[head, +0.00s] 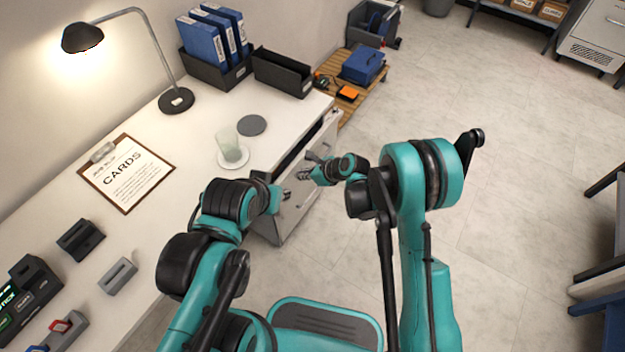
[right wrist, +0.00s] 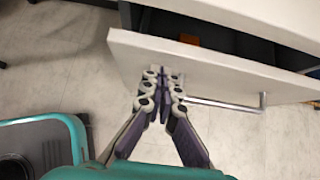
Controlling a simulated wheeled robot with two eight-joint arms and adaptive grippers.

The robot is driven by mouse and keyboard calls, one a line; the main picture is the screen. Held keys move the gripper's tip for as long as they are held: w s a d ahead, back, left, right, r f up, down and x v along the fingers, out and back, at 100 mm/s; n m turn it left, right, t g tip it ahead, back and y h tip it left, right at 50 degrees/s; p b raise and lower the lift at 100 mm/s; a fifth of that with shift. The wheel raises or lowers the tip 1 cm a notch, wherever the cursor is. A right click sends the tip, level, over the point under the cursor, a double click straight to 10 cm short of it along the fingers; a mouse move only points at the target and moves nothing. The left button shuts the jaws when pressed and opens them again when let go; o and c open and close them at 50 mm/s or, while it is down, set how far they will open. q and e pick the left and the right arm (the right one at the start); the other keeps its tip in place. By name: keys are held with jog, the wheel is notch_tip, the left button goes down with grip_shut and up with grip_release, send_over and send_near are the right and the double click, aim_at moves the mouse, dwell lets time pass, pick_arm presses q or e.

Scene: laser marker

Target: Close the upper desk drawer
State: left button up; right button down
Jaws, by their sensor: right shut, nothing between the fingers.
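The upper desk drawer (right wrist: 235,82) stands partly open in the right wrist view. Its pale front has a bar handle (right wrist: 225,105), and a dark gap shows between the front and the desk top. My right gripper (right wrist: 164,73) is shut and empty, with its fingertips over the drawer front to the left of the handle. Whether they touch it, I cannot tell. In the head view my right gripper (head: 308,172) is beside the drawer at the desk's edge. My left gripper (head: 286,194) is close by and small; its finger state is unclear.
The desk top (head: 200,130) holds a glass on a saucer (head: 232,158), a dark round coaster (head: 252,125), a clipboard (head: 125,173), a lamp (head: 176,100) and a black bin (head: 282,72). A wooden pallet (head: 368,68) stands beyond the desk.

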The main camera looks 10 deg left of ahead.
aim_at(287, 168)
jog(key=shift+w+a, duration=0.25)
jog(key=shift+a, duration=0.4)
jog(key=a, duration=0.2)
jog(key=w+a, duration=0.1)
jog(key=a, duration=0.1)
jog(key=shift+w, duration=0.15)
jog(key=shift+w+a+r, duration=0.1)
jog(key=shift+w+a, duration=0.05)
jog(key=shift+a, duration=0.1)
jog(key=shift+r, duration=0.1)
